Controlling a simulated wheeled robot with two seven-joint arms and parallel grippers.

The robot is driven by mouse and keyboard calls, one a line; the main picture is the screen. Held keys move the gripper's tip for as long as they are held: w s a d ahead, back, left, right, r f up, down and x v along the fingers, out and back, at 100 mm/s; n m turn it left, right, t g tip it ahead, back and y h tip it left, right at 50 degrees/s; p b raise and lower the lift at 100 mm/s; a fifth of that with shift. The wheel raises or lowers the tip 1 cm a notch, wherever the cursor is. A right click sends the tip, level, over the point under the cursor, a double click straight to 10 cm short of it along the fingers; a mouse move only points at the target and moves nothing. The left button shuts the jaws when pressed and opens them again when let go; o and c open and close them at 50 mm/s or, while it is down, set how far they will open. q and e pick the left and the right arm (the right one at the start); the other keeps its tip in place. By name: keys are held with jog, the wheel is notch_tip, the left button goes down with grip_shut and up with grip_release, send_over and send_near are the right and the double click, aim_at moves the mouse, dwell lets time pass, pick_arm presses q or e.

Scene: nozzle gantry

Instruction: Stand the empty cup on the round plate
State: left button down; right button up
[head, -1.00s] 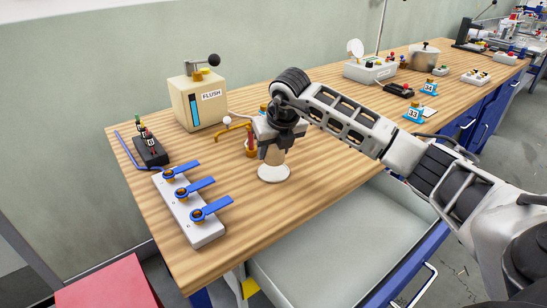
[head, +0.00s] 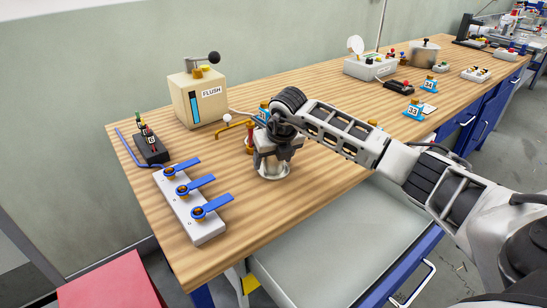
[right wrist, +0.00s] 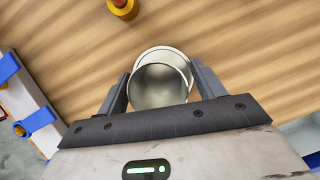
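The metal cup (right wrist: 158,88) is upright between the fingers of my right gripper (head: 271,165). In the right wrist view its inside looks empty, and both fingers lie close along its sides. The round white plate (head: 274,179) is on the wooden bench directly under the cup. Its pale rim (right wrist: 163,50) shows past the cup's far edge in the right wrist view. The cup's base is at or just above the plate; whether they touch is hard to tell. My left gripper is out of view.
A white valve block with blue levers (head: 190,206) is left of the plate. A yellow spout (head: 234,123) and the FLUSH box (head: 196,100) stand behind it. A grey drawer (head: 335,250) is open below the front edge. Bare wood surrounds the plate.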

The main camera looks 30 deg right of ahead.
jog(key=v, duration=1.2)
jog(key=shift+r, duration=0.1)
